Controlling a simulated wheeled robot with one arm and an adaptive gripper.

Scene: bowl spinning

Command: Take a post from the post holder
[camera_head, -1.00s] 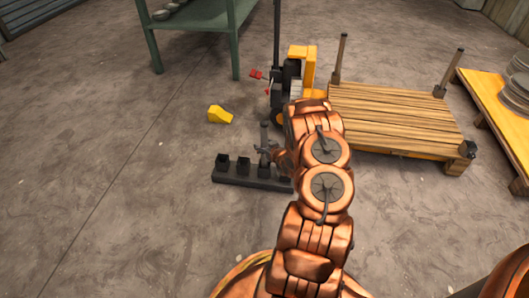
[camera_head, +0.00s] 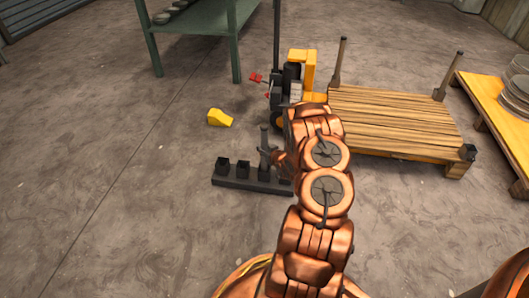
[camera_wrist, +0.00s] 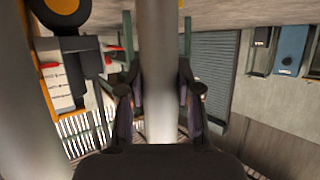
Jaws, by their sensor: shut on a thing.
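The dark post holder (camera_head: 237,184) lies on the floor left of my arm in the head view, with two empty sockets showing at its left. A grey post (camera_head: 264,139) stands upright at its third socket. My gripper (camera_head: 268,155) is shut on this post from the right. In the wrist view the post (camera_wrist: 158,70) runs upright between the two fingers (camera_wrist: 160,100). A second blurred grey cylinder (camera_wrist: 28,120) stands close by at the left edge of the wrist view. My arm hides the holder's right end in the head view.
A wooden pallet (camera_head: 395,115) with upright corner posts stands to the right. A yellow and black pallet jack (camera_head: 297,75) is behind my gripper. A yellow wedge (camera_head: 220,118) lies on the floor. A green table (camera_head: 205,20) is at the back. Floor at left is clear.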

